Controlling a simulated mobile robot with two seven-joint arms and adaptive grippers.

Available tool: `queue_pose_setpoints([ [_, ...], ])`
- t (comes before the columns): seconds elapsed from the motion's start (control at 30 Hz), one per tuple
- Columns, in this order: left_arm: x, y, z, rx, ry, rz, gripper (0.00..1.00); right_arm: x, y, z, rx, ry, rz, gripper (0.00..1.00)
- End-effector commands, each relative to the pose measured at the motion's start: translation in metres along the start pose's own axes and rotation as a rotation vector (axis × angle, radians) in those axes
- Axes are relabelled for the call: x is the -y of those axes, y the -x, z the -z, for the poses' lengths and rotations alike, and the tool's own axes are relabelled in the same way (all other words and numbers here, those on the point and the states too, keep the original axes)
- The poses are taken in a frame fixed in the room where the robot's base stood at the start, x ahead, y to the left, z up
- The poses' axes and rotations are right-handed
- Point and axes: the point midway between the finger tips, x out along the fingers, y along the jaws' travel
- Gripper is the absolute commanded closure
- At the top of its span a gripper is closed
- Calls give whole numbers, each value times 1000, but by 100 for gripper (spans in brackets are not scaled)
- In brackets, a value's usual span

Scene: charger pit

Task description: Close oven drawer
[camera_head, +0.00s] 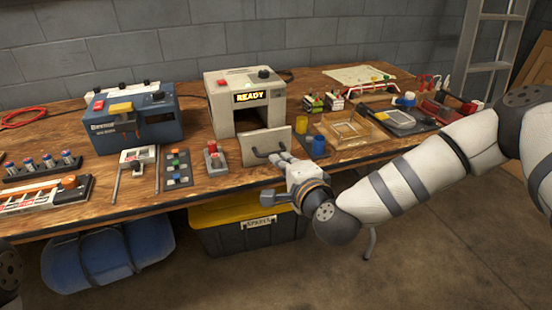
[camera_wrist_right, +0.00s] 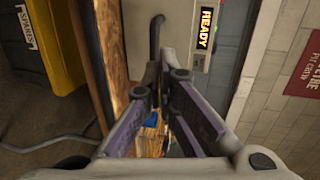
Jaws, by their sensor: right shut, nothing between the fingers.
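The oven (camera_head: 218,97) is a beige box with a lit READY display, standing on the workbench; the display also shows sideways in the right wrist view (camera_wrist_right: 207,26). Its drawer front (camera_head: 252,140) stands out from the dark opening, so the drawer is open. A dark curved handle (camera_head: 262,154) is on the front; it shows in the wrist view too (camera_wrist_right: 155,38). My right gripper (camera_head: 280,158) is shut and empty, at the right side of the drawer front by the handle. I cannot tell whether it touches. My left gripper is out of view.
Left of the drawer are a red-button box (camera_head: 215,160) and a button strip (camera_head: 178,167). Right of it stand yellow and blue cylinders (camera_head: 318,146) and a clear tray (camera_head: 350,130). A yellow-lidded SPARES bin (camera_head: 240,215) sits below the bench edge.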

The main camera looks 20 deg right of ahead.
Motion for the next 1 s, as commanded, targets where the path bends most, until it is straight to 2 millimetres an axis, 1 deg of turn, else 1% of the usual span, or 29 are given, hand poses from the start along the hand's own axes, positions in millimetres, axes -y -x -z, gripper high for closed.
queue_pose_setpoints([
  [0.03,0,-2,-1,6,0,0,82,-2,-9,0,-1,1,-2,100],
  [0.1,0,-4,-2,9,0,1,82,-2,-18,0,-1,0,-2,100],
  [0.23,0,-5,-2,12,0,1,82,-2,-29,0,0,1,-3,100],
  [0.63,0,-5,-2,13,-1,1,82,-1,-33,-1,1,0,-2,100],
  [0.73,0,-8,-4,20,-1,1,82,0,-38,0,0,1,-1,100],
  [0.87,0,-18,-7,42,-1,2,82,0,-56,0,0,1,-4,100],
  [1.0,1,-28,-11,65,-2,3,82,4,-80,0,1,1,-5,100],
])
